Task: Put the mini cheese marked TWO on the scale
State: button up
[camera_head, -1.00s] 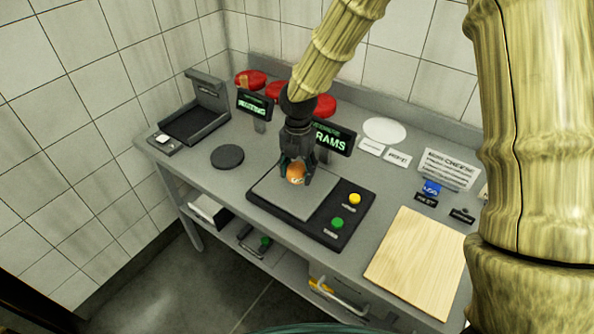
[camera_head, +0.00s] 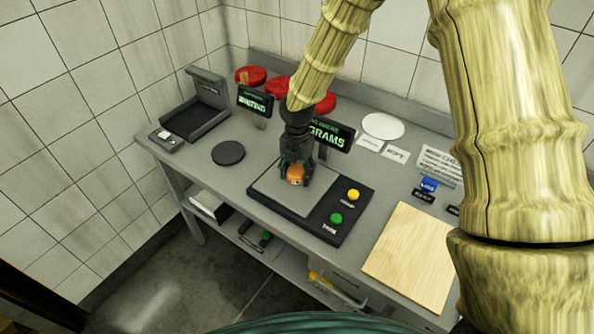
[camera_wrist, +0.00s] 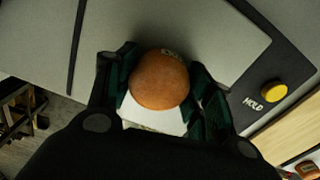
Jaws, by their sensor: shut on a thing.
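My gripper (camera_head: 295,178) is over the scale's grey plate (camera_head: 262,184), shut on a small round orange mini cheese (camera_head: 296,174). In the wrist view the cheese (camera_wrist: 159,80) sits between the two dark green finger pads. A small marking shows at its top edge, too small to read. The cheese is at or just above the plate; I cannot tell whether it touches. The scale (camera_head: 322,228) has a yellow button (camera_head: 353,195) and a green button (camera_head: 336,218) on its right side. A display reading GRAMS (camera_head: 328,134) stands behind.
A wooden board (camera_head: 410,258) lies at the right. A dark round disc (camera_head: 228,154) and an open dark box (camera_head: 196,115) are at the left. Red cheese wheels (camera_head: 251,76) and a white disc (camera_head: 383,126) are at the back. Small signs stand at the right.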

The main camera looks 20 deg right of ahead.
aim_at(297, 170)
jog(key=o, duration=1.1)
jog(key=shift+c, duration=0.2)
notch_tip(297, 170, up, 12)
jog(key=b, duration=0.2)
jog(key=shift+b, duration=0.4)
jog(key=shift+r, duration=0.1)
